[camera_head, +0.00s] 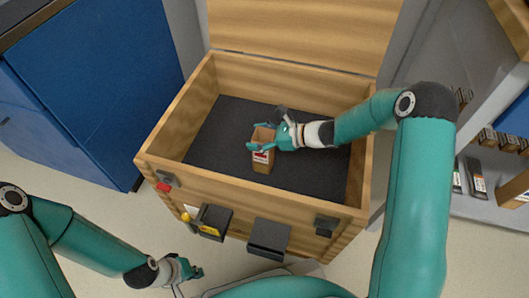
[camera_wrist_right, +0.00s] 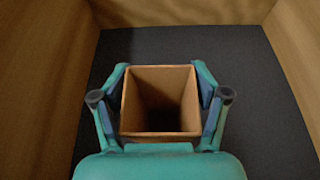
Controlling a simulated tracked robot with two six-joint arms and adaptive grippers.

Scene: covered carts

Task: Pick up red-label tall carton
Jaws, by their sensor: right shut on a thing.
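The tall carton (camera_head: 263,163) is brown cardboard with a red-and-white label on its front. It stands upright inside the wooden chest, near the middle of its dark floor. In the right wrist view the carton (camera_wrist_right: 160,82) is open at the top, with a dark inside. My right gripper (camera_head: 262,144) is shut on the carton near its upper part, one finger on each side; the wrist view shows the right gripper (camera_wrist_right: 160,104) too. My left gripper (camera_head: 190,271) is outside the chest at the lower left, away from the carton. Its fingers are too small to read.
The wooden chest (camera_head: 158,134) has its lid (camera_head: 300,25) raised at the back and black latches in front. A blue cabinet (camera_head: 95,75) stands left. Shelves (camera_head: 470,205) with small packages stand right. The dark chest floor (camera_head: 215,140) is clear around the carton.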

